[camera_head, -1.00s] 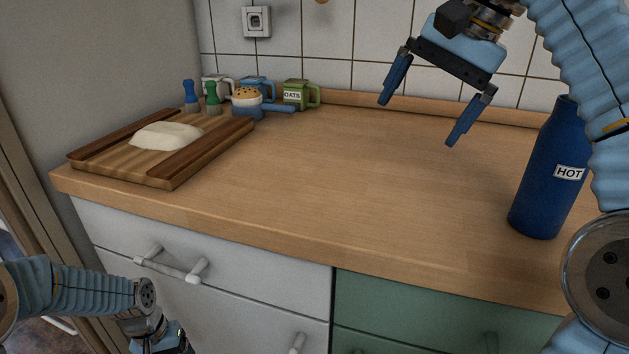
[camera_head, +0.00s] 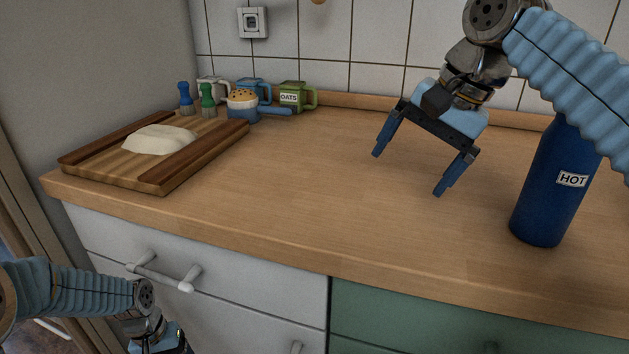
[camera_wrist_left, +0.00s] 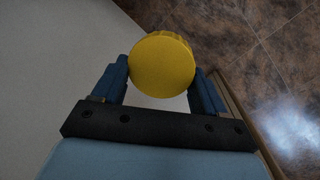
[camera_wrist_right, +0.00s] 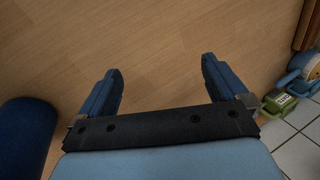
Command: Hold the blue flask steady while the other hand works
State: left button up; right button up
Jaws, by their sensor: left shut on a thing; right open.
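A blue flask (camera_head: 548,205) with a "HOT" label stands upright on the wooden counter at the right of the head view. My right arm hides its top. A dark blue shape at the left edge of the right wrist view looks like the flask (camera_wrist_right: 24,138). My right gripper (camera_head: 408,172) is open and empty, above the counter left of the flask and apart from it. My left gripper (camera_wrist_left: 160,66) is shut on a round yellow thing (camera_wrist_left: 162,64) away from the flask. In the head view it is low at the left, mostly cut off.
The counter (camera_head: 310,200) is clear in the middle. A cutting board (camera_head: 75,165) with a pale dough-like lump (camera_head: 158,140) lies at the left. Several mugs, including a green "OATS" mug (camera_head: 292,97), stand at the back. A drawer handle (camera_head: 165,278) juts out below the counter.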

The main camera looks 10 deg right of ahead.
jog(key=shift+f, duration=1.05)
